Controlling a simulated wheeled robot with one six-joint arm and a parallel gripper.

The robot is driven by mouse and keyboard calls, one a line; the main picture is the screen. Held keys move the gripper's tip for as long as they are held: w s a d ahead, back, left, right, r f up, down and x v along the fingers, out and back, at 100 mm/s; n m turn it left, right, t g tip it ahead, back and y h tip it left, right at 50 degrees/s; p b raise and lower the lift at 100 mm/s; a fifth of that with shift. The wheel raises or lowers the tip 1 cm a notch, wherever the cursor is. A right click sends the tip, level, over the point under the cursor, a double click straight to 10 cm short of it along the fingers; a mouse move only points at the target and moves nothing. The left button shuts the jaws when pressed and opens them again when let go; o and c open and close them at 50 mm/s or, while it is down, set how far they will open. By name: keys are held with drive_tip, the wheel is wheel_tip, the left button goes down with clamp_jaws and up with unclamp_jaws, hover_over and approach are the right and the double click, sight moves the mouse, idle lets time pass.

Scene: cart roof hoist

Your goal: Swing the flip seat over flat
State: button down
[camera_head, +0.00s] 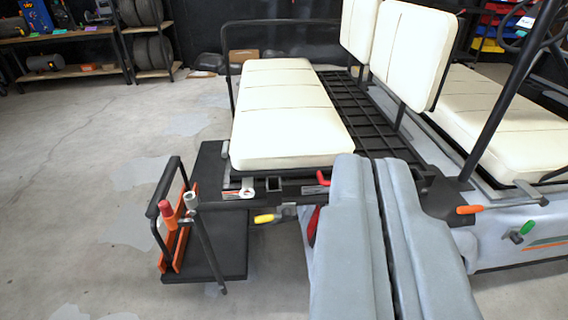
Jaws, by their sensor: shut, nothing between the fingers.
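The flip seat's cream cushion (285,115) lies flat, padded side up, at the left rear of the cart. A black slatted rack (375,110) lies open to its right. Two cream backrest pads (412,50) stand upright beyond the rack. A black hoop rail rises at the cushion's far end. My gripper (367,160) shows as two long grey fingers side by side, shut and empty. In the picture its tips are just right of the cushion's near edge, over the rack's near end. Whether they touch anything cannot be told.
A black footboard with a rail (205,262) juts out at the lower left. A cream front bench (500,105) is at right. The floor at left is clear.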

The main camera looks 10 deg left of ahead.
idle(0.3)
drive_tip(key=c, duration=1.9)
unclamp_jaws()
drive_tip(key=o, duration=0.4)
drive_tip(key=shift+w+f, duration=0.15)
drive_tip(key=shift+w, duration=0.15)
drive_tip(key=shift+o, duration=0.5)
drive_tip(key=w+f+m, duration=0.4)
drive_tip(key=w+f, duration=0.2)
drive_tip(key=w, duration=0.3)
drive_tip(key=shift+w, duration=0.4)
drive_tip(key=w+d+f+m+g+h, duration=0.1)
drive_tip(key=w+f+m, duration=0.45)
drive_tip(key=f, duration=0.45)
drive_tip(key=w+f+m, duration=0.4)
drive_tip(key=w+f, duration=0.3)
drive_tip(key=f, duration=0.4)
drive_tip(key=w+d+f+m+g+h, duration=0.1)
drive_tip(key=w+f+m, duration=0.45)
drive_tip(key=f, duration=0.45)
drive_tip(key=x, duration=1.8)
drive_tip(key=shift+a+r, duration=0.1)
drive_tip(key=shift+r, duration=0.3)
drive_tip(key=shift+c, duration=0.5)
clamp_jaws()
